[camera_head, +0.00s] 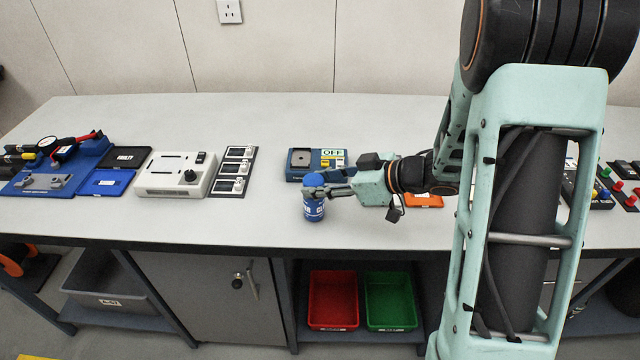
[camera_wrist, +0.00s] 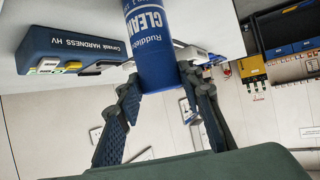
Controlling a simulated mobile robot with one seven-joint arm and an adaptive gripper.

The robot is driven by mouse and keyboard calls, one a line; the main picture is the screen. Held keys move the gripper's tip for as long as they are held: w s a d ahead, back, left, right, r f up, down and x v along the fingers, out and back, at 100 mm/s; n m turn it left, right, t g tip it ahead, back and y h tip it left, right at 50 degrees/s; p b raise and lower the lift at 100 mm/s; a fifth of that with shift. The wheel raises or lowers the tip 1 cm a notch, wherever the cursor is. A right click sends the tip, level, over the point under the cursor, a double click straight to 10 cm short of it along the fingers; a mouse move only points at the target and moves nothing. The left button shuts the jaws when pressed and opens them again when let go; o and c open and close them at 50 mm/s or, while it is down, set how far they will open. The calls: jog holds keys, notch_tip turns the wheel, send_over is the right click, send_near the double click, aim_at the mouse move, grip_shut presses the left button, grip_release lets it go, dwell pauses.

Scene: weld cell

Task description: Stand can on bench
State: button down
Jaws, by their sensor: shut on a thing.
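A blue can (camera_head: 314,207) with white lettering is upright at the bench (camera_head: 260,228), near the front edge in the middle. My gripper (camera_head: 316,190) reaches in from the right and is shut around the upper part of the can. In the wrist view the can (camera_wrist: 152,45) sits between the two fingers of my gripper (camera_wrist: 160,85), with its label reading "CLEAN". I cannot tell for sure whether the can's base touches the bench top.
A blue hardness tester (camera_head: 303,159) stands just behind the can. An orange item (camera_head: 428,200) lies to the right under my arm. A white device (camera_head: 170,174) and a dark panel (camera_head: 233,170) are to the left. Bench top between panel and can is clear. Red (camera_head: 333,300) and green (camera_head: 390,300) bins sit below.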

jog(key=shift+f, duration=0.15)
jog(key=c, duration=1.4)
grip_release()
jog(key=shift+o, duration=0.2)
jog(key=shift+r, duration=0.3)
jog(key=p+v, duration=0.1)
jog(key=v, duration=1.1)
jog(key=shift+f, duration=0.1)
